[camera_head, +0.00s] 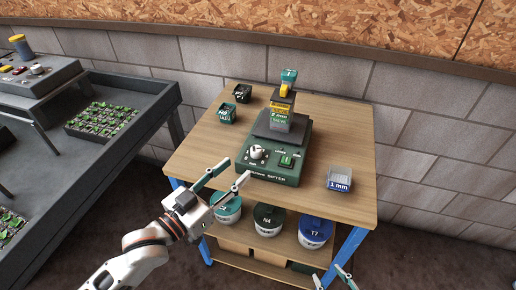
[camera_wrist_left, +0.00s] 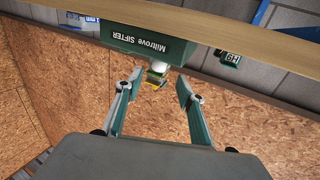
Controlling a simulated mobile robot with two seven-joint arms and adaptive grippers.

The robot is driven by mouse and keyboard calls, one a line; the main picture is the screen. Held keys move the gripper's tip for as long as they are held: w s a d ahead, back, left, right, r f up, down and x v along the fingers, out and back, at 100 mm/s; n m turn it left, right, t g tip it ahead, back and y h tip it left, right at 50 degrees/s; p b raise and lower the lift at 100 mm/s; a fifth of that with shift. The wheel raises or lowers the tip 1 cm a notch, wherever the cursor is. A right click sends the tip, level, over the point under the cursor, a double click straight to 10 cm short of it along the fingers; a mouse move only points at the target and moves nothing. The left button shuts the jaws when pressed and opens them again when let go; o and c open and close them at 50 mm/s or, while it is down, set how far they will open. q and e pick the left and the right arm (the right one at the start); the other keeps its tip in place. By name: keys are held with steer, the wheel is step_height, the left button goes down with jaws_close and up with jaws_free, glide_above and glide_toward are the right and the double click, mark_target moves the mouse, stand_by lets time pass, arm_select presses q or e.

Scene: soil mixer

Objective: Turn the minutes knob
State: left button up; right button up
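A green sifter (camera_head: 272,178) stands on the wooden table. Its silver-white round knob (camera_head: 257,152) is on the left of the sloped front panel; I cannot clearly read its small label. My left gripper (camera_head: 236,172) is open and empty, just in front and left of the sifter, apart from the knob. In the left wrist view the picture is upside down: the open fingers (camera_wrist_left: 156,88) frame the sifter front (camera_wrist_left: 150,38), with a whitish knob-like part (camera_wrist_left: 158,67) between them. My right gripper (camera_head: 332,276) is at the bottom edge, partly cut off, fingers apart and empty.
A green switch (camera_head: 286,162) is right of the knob. Stacked sieves (camera_head: 281,118) rise behind. Tubs (camera_head: 268,218) sit on the shelf below. A grey bench (camera_head: 150,95) is at left.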

mark_target(252, 155)
arm_select(q)
steer(key=x, duration=1)
steer(key=shift+b, duration=0.4)
jaws_close()
